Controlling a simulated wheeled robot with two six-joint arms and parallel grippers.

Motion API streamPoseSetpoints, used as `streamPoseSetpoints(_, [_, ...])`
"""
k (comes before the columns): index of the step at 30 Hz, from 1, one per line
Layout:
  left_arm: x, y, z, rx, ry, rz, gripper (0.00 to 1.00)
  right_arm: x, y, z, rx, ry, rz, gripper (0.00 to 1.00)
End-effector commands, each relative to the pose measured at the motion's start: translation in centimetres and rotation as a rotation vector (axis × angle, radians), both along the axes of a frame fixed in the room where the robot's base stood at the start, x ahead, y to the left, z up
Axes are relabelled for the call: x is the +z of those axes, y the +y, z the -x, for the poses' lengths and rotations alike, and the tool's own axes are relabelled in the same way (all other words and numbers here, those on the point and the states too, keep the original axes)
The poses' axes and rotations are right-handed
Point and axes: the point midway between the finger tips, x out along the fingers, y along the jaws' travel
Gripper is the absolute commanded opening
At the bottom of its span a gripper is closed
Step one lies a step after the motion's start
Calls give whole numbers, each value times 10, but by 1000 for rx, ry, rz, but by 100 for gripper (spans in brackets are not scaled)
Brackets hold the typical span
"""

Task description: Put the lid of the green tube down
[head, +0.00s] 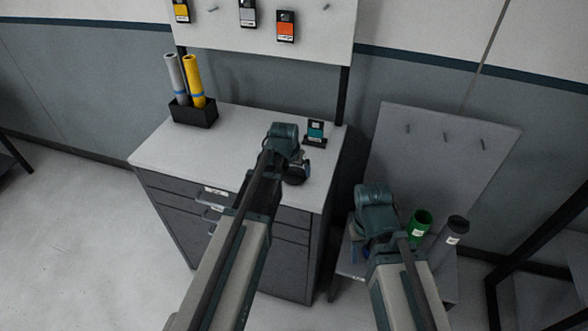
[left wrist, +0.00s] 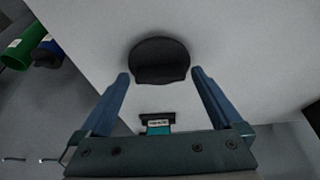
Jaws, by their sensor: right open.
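The black round lid (head: 295,175) is on the pale cabinet top. In the left wrist view the lid (left wrist: 160,60) lies between and just beyond my fingertips, with a gap on each side. My left gripper (head: 291,164) is open above it, its fingers (left wrist: 160,80) not touching the lid. The green tube (head: 418,223) stands open-topped at the lower right; it also shows in the left wrist view (left wrist: 22,48). My right gripper (head: 359,250) is open just left of the green tube, its fingertips partly hidden by its own wrist.
A teal box (head: 316,130) on a dark stand is close behind my left gripper. A black holder (head: 194,113) with grey and yellow rolls stands at the cabinet's back left. The cabinet top's left part is clear.

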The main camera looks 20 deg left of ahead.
Motion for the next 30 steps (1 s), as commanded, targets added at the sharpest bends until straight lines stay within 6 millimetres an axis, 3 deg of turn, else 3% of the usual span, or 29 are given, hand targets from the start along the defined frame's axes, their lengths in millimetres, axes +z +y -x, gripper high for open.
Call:
streamPoseSetpoints(11, [12,0,3,0,0,0,100,12,0,0,0,0,0,50])
streamPoseSetpoints(30, [102,1,39,0,0,0,100,102,0,0,2,0,0,50])
